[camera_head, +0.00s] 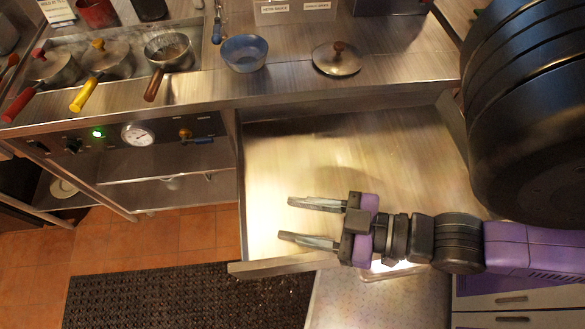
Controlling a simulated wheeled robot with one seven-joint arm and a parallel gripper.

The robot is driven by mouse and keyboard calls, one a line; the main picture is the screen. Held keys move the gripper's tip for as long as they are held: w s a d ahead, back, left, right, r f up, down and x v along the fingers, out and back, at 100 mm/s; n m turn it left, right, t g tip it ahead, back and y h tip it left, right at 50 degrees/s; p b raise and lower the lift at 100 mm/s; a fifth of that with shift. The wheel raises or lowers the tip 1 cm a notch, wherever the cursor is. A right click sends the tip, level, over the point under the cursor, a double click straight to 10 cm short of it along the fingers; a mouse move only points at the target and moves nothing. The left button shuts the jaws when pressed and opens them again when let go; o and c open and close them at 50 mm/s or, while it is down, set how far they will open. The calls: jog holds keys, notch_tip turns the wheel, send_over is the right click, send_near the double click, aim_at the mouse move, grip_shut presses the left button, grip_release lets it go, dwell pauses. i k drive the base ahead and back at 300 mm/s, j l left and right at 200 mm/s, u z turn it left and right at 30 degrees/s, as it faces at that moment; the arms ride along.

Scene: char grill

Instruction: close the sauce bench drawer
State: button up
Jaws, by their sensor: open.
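The sauce bench drawer (270,165) is pulled out from under the steel bench (300,90). Its bare metal bottom shows, and its front panel (282,264) is toward the lower part of the view. My gripper (286,219) is over the open drawer, near the front panel, with its fingers pointing left. The two fingers are spread with nothing between them. I cannot tell how high they are above the drawer bottom. My arm hides part of the drawer's right side and the right part of the front panel.
On the bench are several handled pots (168,54), a blue bowl (244,52) and a lid (337,58). A gauge (137,134) is left of the drawer. A dark mat (180,295) lies on the tiled floor. A pale speckled surface (375,305) and white drawers (515,300) are lower right.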

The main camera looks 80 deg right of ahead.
aim_at(408, 149)
jog(key=k+l+u, duration=0.1)
jog(key=k, duration=0.5)
jog(key=k+l, duration=0.25)
jog(key=k, duration=0.4)
jog(key=k+l+u, duration=0.15)
jog(key=k, duration=0.45)
